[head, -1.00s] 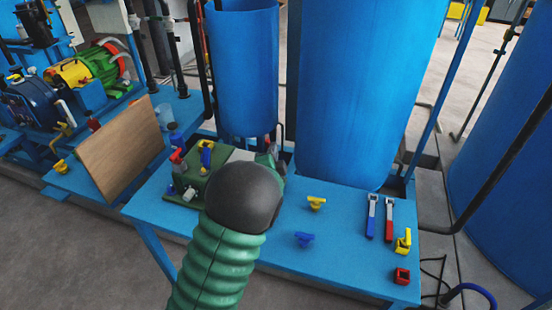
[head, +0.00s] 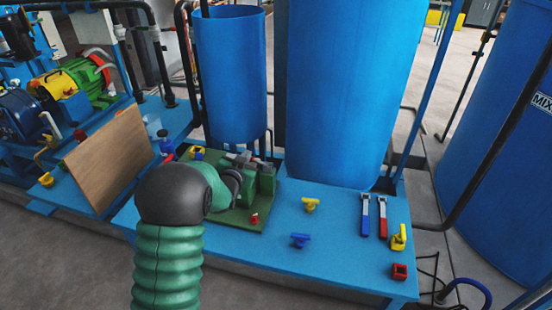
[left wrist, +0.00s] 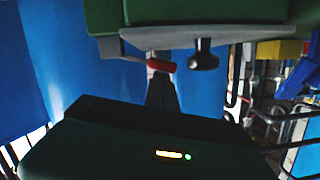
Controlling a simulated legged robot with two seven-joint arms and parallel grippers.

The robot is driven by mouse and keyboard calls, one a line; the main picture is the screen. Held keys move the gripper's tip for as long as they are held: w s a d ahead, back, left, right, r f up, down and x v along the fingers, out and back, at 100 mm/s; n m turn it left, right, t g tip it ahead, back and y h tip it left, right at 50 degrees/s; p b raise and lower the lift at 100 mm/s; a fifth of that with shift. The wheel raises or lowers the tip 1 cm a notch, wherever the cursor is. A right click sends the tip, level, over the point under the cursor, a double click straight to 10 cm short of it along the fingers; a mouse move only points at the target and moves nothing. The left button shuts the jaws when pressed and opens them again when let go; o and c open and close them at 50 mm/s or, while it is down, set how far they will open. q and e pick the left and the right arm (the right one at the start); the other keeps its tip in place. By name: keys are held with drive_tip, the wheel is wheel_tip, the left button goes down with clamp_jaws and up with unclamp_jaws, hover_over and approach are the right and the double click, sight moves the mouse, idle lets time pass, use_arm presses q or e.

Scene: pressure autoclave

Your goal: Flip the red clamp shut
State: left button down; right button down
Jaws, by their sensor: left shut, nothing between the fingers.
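A green base plate (head: 256,211) lies at the left end of the blue table. A red part (head: 254,219) sits at its front right, and a red upright part (head: 168,157) shows behind my left arm. I cannot tell which is the red clamp. My left gripper (head: 240,160) is over the plate, shut and empty; its fingertips are hard to make out. In the left wrist view a red handle (left wrist: 162,66) and a black knob (left wrist: 203,55) hang close beyond my dark fingers, under a green block. Contact is unclear. My right gripper is not in view.
A yellow valve handle (head: 311,204), a blue one (head: 300,240), blue and red levers (head: 382,216), a yellow part (head: 398,237) and a red block (head: 400,271) lie to the right. A brown board (head: 107,160) stands left; tall blue tanks (head: 339,95) stand behind.

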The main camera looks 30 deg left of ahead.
use_arm(q)
drive_tip(key=shift+s+a+f+n, duration=0.1)
drive_tip(key=shift+a+f+n, duration=0.15)
drive_tip(key=shift+f+n, duration=0.15)
drive_tip(key=shift+a+f+b, duration=0.2)
drive_tip(key=shift+f+b, duration=0.25)
drive_tip(key=shift+f, duration=0.25)
drive_tip(key=shift+s+f, duration=0.15)
drive_tip(key=shift+f, duration=0.05)
